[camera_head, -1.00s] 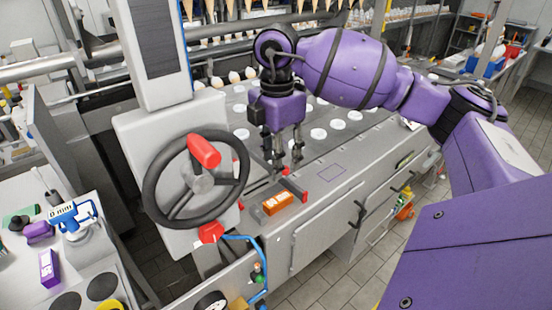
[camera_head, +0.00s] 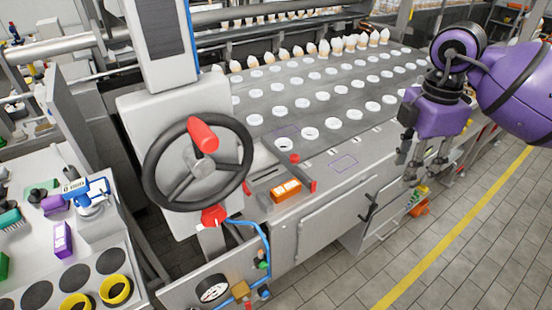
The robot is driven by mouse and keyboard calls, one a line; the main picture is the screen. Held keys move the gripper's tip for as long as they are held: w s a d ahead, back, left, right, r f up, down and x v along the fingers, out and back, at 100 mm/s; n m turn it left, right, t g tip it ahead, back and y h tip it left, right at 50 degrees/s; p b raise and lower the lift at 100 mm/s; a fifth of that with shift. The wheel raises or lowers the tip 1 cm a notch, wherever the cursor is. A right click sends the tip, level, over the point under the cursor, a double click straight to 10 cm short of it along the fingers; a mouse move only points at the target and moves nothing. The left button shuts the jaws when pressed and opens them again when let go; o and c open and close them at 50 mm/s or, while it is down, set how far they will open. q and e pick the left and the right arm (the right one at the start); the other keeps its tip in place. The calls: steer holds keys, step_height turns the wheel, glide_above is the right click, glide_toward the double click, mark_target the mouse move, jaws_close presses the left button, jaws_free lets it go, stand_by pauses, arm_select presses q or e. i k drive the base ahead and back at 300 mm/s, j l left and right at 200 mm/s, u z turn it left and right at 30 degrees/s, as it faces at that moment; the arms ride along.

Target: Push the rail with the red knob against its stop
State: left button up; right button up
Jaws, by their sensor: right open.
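A small red knob (camera_head: 294,158) shows on the machine's front deck, to the right of the black handwheel. A short grey rail seems to run beside it, but I cannot make out its ends clearly. A red upright tab (camera_head: 313,186) stands at the deck's front edge, beside an orange box (camera_head: 286,190). I cannot tell whether this tab is the stop or whether the rail touches it. My right gripper (camera_head: 424,174) is open and empty, fingers pointing down, well to the right of the knob. My left gripper is not in view.
The black handwheel (camera_head: 197,163) with a red handle stands left of the knob. White round cups in rows (camera_head: 311,134) fill the deck behind. A side table with tools and yellow rings (camera_head: 115,289) is at lower left. The floor at lower right is clear.

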mark_target(267, 154)
steer(key=i+l+u, duration=0.55)
steer(key=u, duration=0.15)
steer(key=i, duration=0.05)
